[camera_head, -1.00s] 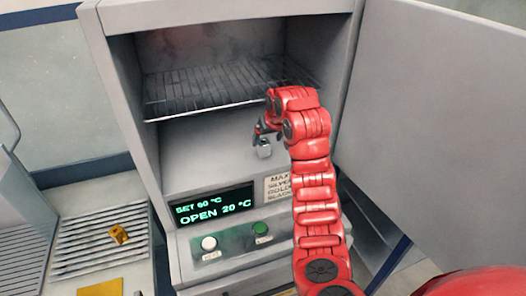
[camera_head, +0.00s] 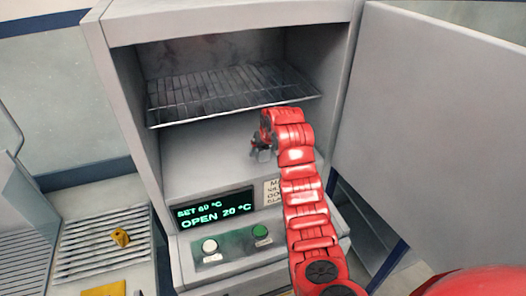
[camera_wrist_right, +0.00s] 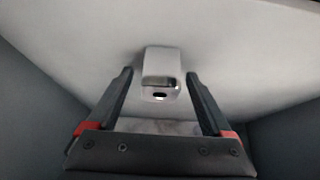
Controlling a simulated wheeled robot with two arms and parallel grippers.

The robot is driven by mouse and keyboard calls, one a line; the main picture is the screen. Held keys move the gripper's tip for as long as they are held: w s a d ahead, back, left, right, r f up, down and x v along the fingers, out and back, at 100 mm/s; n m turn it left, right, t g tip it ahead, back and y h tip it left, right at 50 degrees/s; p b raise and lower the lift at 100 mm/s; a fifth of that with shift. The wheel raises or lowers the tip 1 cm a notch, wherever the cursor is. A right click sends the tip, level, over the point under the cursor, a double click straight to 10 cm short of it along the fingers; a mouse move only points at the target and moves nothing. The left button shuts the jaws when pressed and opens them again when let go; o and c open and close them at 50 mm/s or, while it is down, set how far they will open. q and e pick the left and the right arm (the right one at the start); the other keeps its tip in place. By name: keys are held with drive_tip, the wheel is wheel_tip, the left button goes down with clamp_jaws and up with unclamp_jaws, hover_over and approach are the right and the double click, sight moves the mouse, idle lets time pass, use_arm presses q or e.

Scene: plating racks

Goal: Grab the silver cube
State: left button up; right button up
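The silver cube (camera_wrist_right: 161,68) sits on the pale floor inside the open oven, below its wire shelf. In the right wrist view it shows a shiny lower edge and a small dark slot. My right gripper (camera_wrist_right: 159,76) is open, with one finger to each side of the cube and a gap on both sides. In the head view my right gripper (camera_head: 262,149) reaches into the chamber under the shelf and largely hides the cube. My left gripper is not in view.
The wire shelf (camera_head: 225,95) hangs just above my right gripper. The oven door (camera_head: 435,130) stands open at the right. A display (camera_head: 215,208) reads OPEN 20 °C. A gold piece (camera_head: 121,238) lies on the slatted rack (camera_head: 90,252) at the left.

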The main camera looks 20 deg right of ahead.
clamp_jaws()
idle(0.5)
